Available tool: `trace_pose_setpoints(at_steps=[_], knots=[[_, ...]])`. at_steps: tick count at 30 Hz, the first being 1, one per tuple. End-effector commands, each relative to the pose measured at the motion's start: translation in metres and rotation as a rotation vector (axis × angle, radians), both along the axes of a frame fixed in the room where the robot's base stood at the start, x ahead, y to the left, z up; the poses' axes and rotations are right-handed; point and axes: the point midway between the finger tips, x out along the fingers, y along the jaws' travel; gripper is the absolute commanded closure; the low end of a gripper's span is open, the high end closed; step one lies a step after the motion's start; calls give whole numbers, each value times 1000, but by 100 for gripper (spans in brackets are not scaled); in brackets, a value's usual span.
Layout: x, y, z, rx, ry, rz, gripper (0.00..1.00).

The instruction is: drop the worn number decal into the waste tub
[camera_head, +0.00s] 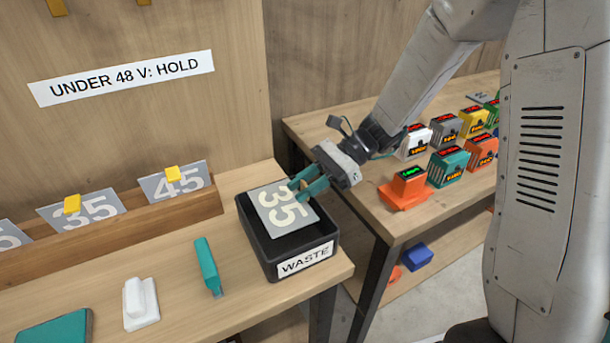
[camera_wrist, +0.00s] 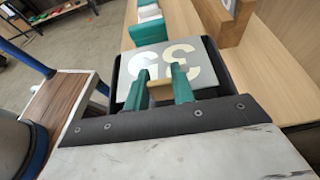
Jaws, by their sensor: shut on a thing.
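The worn number decal (camera_head: 272,212) is a grey plate with a pale, scuffed "35". My gripper (camera_head: 304,188) has teal fingers and is shut on the decal at its edge. The decal is above the open top of the black waste tub (camera_head: 300,270), which has a "WASTE" label on its front. In the wrist view the decal (camera_wrist: 172,72) lies beyond the teal fingers (camera_wrist: 161,88), with a small tan tab between them. The tub's rim (camera_wrist: 118,85) shows around it. The decal hides much of the tub's inside.
A rack holds grey number plates, "35" (camera_head: 82,212) and "45" (camera_head: 179,184), with yellow clips. A teal tool (camera_head: 208,266), a white block (camera_head: 140,303) and a teal pad (camera_head: 55,332) lie on the bench left of the tub. A second bench with coloured battery-like units (camera_head: 448,167) stands at right.

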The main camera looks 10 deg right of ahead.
Motion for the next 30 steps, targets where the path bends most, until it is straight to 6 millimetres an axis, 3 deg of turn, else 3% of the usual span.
trace_pose_setpoints(at_steps=[11, 12, 15, 20, 21, 23, 24, 30], knots=[[0, 0, -5, 0, 1, -1, 100], [0, 0, -5, 0, 1, -1, 73], [0, 0, -5, 0, 1, -1, 50], [0, 0, -5, 0, 0, -1, 50], [0, 0, -5, 0, 0, 0, 47], [0, 0, -5, 0, 0, 0, 31], [0, 0, -5, 0, 0, 0, 28], [0, 0, -5, 0, 0, 0, 28]])
